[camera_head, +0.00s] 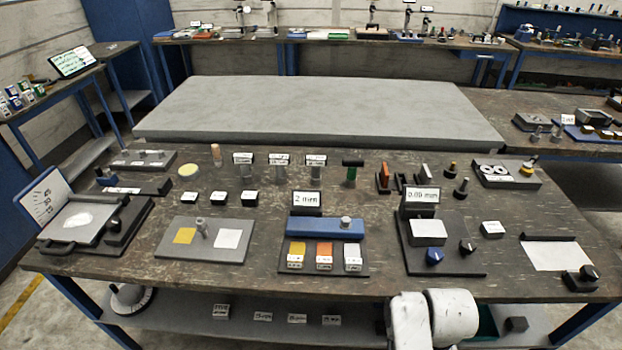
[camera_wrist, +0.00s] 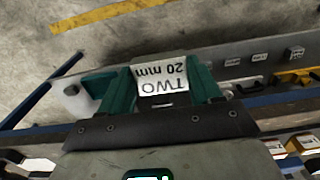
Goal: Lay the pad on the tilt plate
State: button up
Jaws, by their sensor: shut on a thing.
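My gripper (camera_wrist: 160,85) has teal fingers in the wrist view and is shut on a white labelled piece (camera_wrist: 160,78) reading "TWO 20 mm", upside down in the picture. In the head view my arm shows only at the bottom edge, and the gripper is out of sight. A plate beside an angle scale, seemingly the tilt plate (camera_head: 102,232), stands at the left of the bench with a whitish patch on it. A yellow square (camera_head: 185,236) and a white square (camera_head: 228,238) lie on a grey board right of it. I cannot tell which thing is the pad.
A lower shelf (camera_head: 180,317) runs under the bench and bears several small labelled blocks. A blue-barred fixture (camera_head: 325,227) and a dark plate with knobs (camera_head: 465,262) stand on the bench. A large grey slab (camera_head: 310,105) behind them is bare.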

aim_at(89, 208)
jog(key=i+u, duration=0.1)
jog(key=u, duration=0.35)
jog(key=i+j+u, duration=0.1)
jog(key=u, duration=0.3)
jog(key=i+u, duration=0.1)
jog(key=u, duration=0.75)
jog(key=i+l+u, duration=0.8)
jog(key=l, duration=0.25)
jog(key=i+l+u, duration=0.25)
jog(key=l, duration=0.2)
